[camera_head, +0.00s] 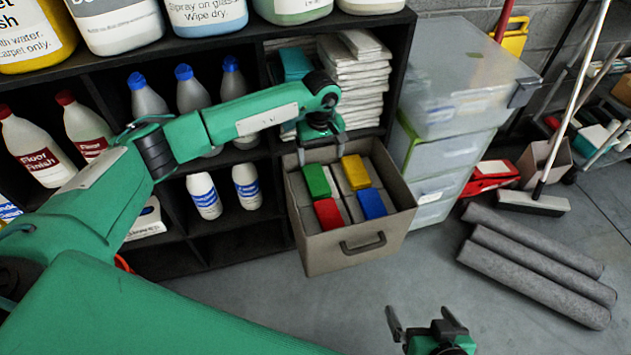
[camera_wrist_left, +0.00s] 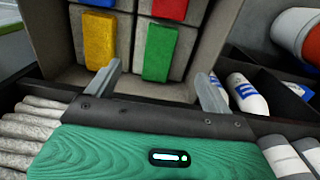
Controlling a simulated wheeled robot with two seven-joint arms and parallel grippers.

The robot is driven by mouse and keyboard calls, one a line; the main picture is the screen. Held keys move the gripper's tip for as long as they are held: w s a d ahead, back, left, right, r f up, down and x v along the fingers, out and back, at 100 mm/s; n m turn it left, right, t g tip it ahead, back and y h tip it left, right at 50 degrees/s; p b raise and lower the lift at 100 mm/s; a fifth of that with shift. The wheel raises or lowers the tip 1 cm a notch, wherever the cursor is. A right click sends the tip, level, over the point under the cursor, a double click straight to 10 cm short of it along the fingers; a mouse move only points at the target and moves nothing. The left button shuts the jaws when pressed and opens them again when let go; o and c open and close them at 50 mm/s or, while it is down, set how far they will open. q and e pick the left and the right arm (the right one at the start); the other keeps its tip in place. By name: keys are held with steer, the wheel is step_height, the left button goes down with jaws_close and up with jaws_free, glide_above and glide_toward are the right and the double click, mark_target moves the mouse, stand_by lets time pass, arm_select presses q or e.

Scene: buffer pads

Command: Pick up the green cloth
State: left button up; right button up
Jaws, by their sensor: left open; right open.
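A green folded piece (camera_head: 316,181) lies in the back left of the grey bin (camera_head: 327,252), among yellow, red and blue pieces. It also shows in the left wrist view as the green piece (camera_wrist_left: 160,53), ahead of and between my left gripper's fingers. My left gripper (camera_head: 321,150) is open and empty above the bin's back rim, short of the green piece. In the left wrist view, the left gripper (camera_wrist_left: 158,76) has its fingers spread wide. My right gripper (camera_head: 424,320) is open and empty above the floor at the bottom.
A yellow piece (camera_head: 355,172), red piece (camera_head: 328,214) and blue piece (camera_head: 371,203) sit close beside the green one. A black shelf (camera_head: 240,155) with bottles and white folded cloths (camera_head: 357,75) stands behind. Grey rolls (camera_head: 540,265) lie on the right floor.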

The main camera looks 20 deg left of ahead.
arm_select(q)
steer(key=b, duration=0.1)
glide_above(319, 187)
step_height(319, 187, down, 8)
step_height(319, 187, down, 6)
steer(key=shift+r+b, duration=0.15)
steer(key=shift+b, duration=0.3)
arm_select(e)
steer(key=a, duration=0.1)
steer(key=a+t+y, duration=0.1)
steer(key=a+t, duration=0.1)
steer(key=shift+w+a+r+y, duration=0.15)
steer(key=shift+w+r+y, duration=0.1)
steer(key=shift+r+y, duration=0.05)
arm_select(q)
steer(key=c, duration=1.1)
arm_select(e)
steer(key=shift+t, duration=0.3)
arm_select(q)
steer(key=shift+r, duration=0.15)
